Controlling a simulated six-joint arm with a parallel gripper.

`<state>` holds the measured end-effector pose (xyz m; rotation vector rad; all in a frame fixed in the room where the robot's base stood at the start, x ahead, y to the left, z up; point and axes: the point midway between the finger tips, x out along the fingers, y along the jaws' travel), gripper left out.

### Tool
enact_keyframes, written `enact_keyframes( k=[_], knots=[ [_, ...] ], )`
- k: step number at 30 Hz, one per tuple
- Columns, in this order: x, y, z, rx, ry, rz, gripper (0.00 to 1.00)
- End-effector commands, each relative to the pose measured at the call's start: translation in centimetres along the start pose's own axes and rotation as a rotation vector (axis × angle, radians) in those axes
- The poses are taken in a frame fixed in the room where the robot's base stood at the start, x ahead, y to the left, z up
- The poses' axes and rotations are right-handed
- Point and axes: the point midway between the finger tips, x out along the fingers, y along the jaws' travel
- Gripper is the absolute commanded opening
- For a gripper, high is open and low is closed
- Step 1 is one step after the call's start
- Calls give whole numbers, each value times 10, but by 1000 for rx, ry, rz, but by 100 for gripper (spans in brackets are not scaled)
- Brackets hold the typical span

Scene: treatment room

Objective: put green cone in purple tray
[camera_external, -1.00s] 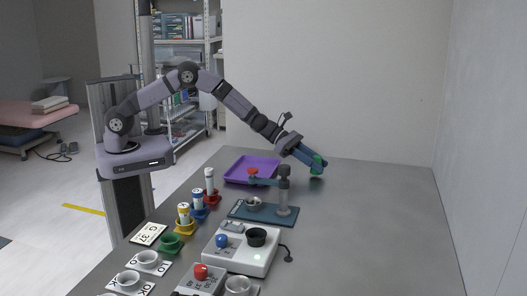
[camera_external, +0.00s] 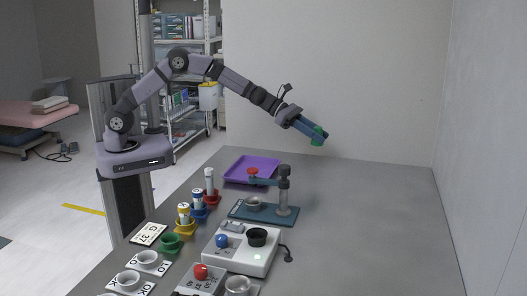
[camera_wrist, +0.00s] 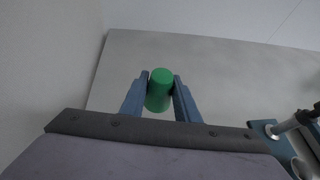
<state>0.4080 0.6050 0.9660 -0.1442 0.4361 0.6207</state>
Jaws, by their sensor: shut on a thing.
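The green cone (camera_wrist: 159,92) sits between the two blue fingers of my gripper (camera_wrist: 160,88) in the wrist view. In the external view my gripper (camera_external: 318,136) is shut on the green cone (camera_external: 316,141) and holds it in the air above the far part of the table. The cone is apart from the tray.
A teal-based stand (camera_external: 284,191) with a post and side arm stands just in front of the tray. Colored cups with tubes (camera_external: 197,207), a white device (camera_external: 238,250) and white cups (camera_external: 148,259) fill the near left. The table's right side (camera_external: 380,225) is clear.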

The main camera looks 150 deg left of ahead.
Motion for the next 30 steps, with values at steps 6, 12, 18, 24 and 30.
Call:
enact_keyframes(
  k=[6, 12, 18, 24, 30],
  knots=[
    [-40, 50, 28, -30, -5, 74, 8],
    [-93, 91, 23, -72, -1, 148, 8],
    [-130, 89, -6, -72, 0, 140, 8],
    [-151, 44, -45, -19, 0, 25, 8],
    [-159, -30, -85, 77, 0, -173, 8]
  ],
)
